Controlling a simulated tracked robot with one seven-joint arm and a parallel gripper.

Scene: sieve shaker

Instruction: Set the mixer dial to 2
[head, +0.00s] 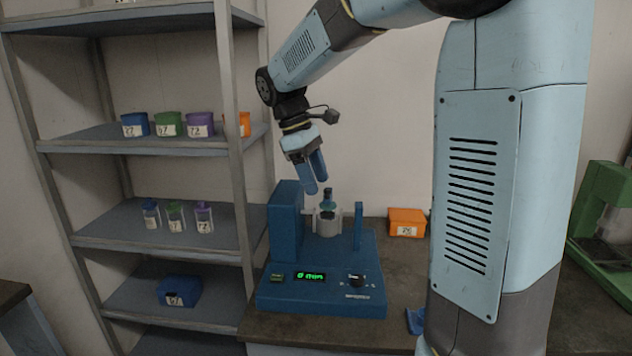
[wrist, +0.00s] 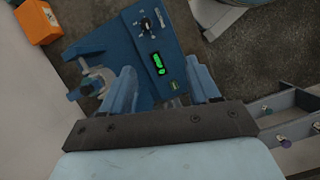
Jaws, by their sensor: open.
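The blue mixer (head: 322,297) stands on the dark bench in the head view. Its dial (head: 356,279) is a small dark knob on the front panel, right of a green lit display (head: 310,276). In the wrist view the dial (wrist: 145,24) shows near the top of the panel, with the display (wrist: 158,63) below it. The dial's setting is too small to read. My gripper (head: 316,180) is open and empty, above the back of the mixer, apart from the dial. In the wrist view its two fingers (wrist: 162,88) straddle part of the mixer body.
A clear holder with a blue-capped container (head: 328,198) sits on the mixer between two blue uprights. An orange bin (head: 407,222) stands behind it to the right. A shelf rack (head: 228,130) with coloured bins is at left. A green machine (head: 603,205) is at far right.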

